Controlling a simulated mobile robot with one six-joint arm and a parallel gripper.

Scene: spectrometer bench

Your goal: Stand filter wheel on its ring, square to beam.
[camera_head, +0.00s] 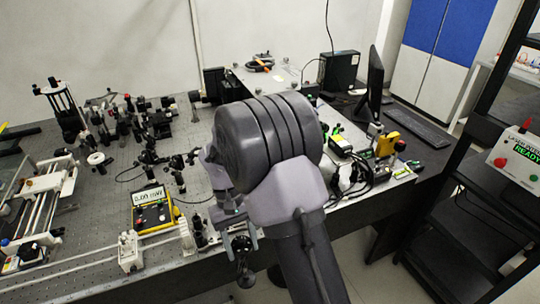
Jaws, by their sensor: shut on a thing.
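My gripper (241,243) shows below my arm's large grey joint, over the front edge of the optical bench (95,276). It is shut on a small dark part with a rounded lower end, which seems to be the filter wheel (244,274). The part hangs below the fingers, in front of the bench edge and apart from the bench top as far as I can see. Its face and exact tilt are too small to tell. I cannot make out the ring or the beam line; my arm hides the middle of the bench.
A yellow-framed power meter (153,211) and a white box with knobs (130,252) stand left of my gripper. Dense optics mounts fill the bench behind. A monitor (375,80) and keyboard (415,127) are at the back right. A black rack (470,215) stands right, beyond open floor.

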